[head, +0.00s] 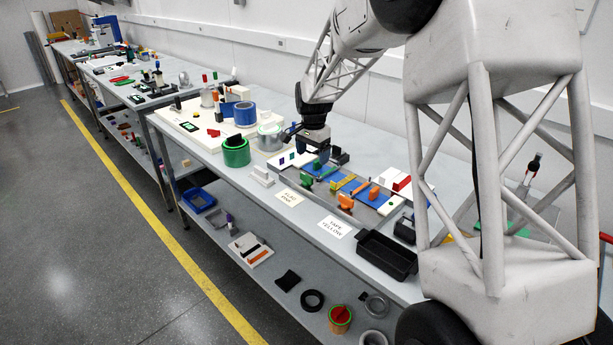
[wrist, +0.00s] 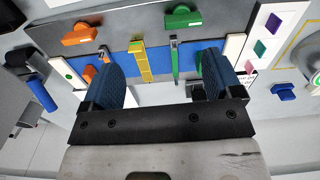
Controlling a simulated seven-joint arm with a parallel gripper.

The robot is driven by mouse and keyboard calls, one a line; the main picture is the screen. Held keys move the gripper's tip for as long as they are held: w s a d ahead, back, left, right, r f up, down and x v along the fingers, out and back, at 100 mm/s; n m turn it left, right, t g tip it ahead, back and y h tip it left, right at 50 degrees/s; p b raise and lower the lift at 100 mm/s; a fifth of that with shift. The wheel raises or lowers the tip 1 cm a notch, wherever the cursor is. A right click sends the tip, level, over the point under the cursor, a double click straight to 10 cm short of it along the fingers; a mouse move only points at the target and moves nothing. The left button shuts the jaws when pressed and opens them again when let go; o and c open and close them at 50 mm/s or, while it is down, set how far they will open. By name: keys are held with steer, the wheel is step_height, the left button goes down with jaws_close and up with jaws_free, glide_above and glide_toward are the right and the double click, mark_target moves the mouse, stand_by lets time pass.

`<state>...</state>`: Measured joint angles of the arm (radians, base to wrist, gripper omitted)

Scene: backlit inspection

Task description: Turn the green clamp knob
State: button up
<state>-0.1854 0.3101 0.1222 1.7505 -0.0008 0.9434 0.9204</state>
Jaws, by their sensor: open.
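A green knob (wrist: 183,17) sits at the top of the wrist view, beside the blue strip (wrist: 115,60); it also shows near the fixture's front edge in the head view (head: 307,182). Another bit of green (wrist: 198,62) shows beside my right finger, mostly hidden. A thin green bar (wrist: 175,62) stands between the two. My gripper (wrist: 162,82) is open, its two blue pads wide apart with nothing held. In the head view my gripper (head: 312,148) is above the back left of the fixture, apart from the front green knob. I cannot tell which green part is the clamp knob.
Orange knobs (wrist: 80,33) and a yellow bar (wrist: 138,60) share the fixture. White label cards (head: 335,226) and a black tray (head: 386,256) lie at the front right. Green and blue tape rolls (head: 236,152) stand to the left.

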mark_target(306, 175)
steer(key=shift+m, duration=0.3)
steer(key=w+a+f, duration=0.2)
steer(key=w+f, duration=0.1)
steer(key=shift+f, duration=0.15)
steer(key=shift+f, duration=3.75)
steer(key=c, duration=0.9)
